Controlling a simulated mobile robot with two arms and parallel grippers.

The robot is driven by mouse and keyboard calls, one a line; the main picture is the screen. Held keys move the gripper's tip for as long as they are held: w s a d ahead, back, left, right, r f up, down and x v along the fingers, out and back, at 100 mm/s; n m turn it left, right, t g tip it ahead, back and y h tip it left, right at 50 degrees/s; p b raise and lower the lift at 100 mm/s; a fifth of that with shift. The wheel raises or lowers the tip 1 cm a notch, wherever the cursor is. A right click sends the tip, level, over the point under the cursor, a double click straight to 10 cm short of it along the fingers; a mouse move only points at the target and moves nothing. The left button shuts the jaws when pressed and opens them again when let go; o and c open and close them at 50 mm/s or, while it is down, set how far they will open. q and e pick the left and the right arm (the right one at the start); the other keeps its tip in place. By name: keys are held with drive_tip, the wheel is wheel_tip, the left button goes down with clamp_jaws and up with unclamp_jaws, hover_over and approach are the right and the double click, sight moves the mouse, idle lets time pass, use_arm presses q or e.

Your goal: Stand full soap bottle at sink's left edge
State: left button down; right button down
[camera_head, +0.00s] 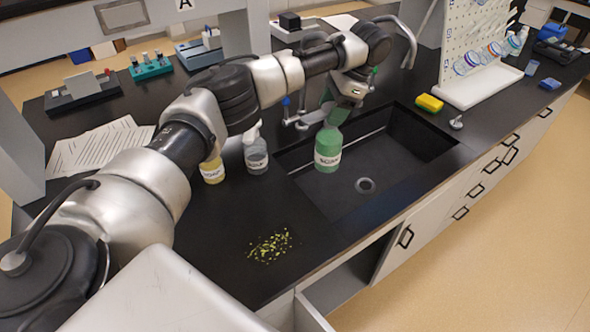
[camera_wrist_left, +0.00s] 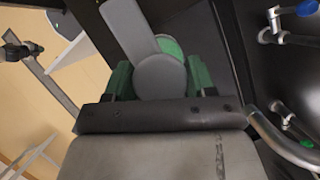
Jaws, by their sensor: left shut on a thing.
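My left gripper (camera_head: 336,108) is shut on a green labelled soap bottle (camera_head: 327,150), gripping it near its top. The bottle hangs roughly upright over the left part of the black sink (camera_head: 400,165). In the left wrist view the bottle's grey pump top (camera_wrist_left: 160,76) shows between the green fingers (camera_wrist_left: 158,80). A grey, clear-looking bottle (camera_head: 256,157) and a yellow soap bottle (camera_head: 212,171) stand on the counter left of the sink; the arm partly hides the yellow one. My right gripper is not in view.
Green-yellow crumbs (camera_head: 270,246) lie on the counter in front of the sink's left edge. Papers (camera_head: 100,147) lie at left. A yellow sponge (camera_head: 429,103) and a white drying rack (camera_head: 478,85) stand right behind the sink. Taps are behind it.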

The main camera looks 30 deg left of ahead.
sight(312, 121)
use_arm(q)
drive_tip(key=s+a+f+p, duration=0.4)
drive_tip(key=s+f, duration=0.5)
drive_tip(key=f, duration=0.1)
drive_tip(key=shift+s+a, duration=0.2)
drive_tip(key=shift+s, duration=0.1)
drive_tip(key=shift+c, duration=1.8)
unclamp_jaws()
drive_tip(key=shift+r, duration=0.1)
drive_tip(key=shift+b+v, duration=0.95)
drive_tip(key=shift+v, duration=5.05)
drive_tip(key=shift+s, duration=0.1)
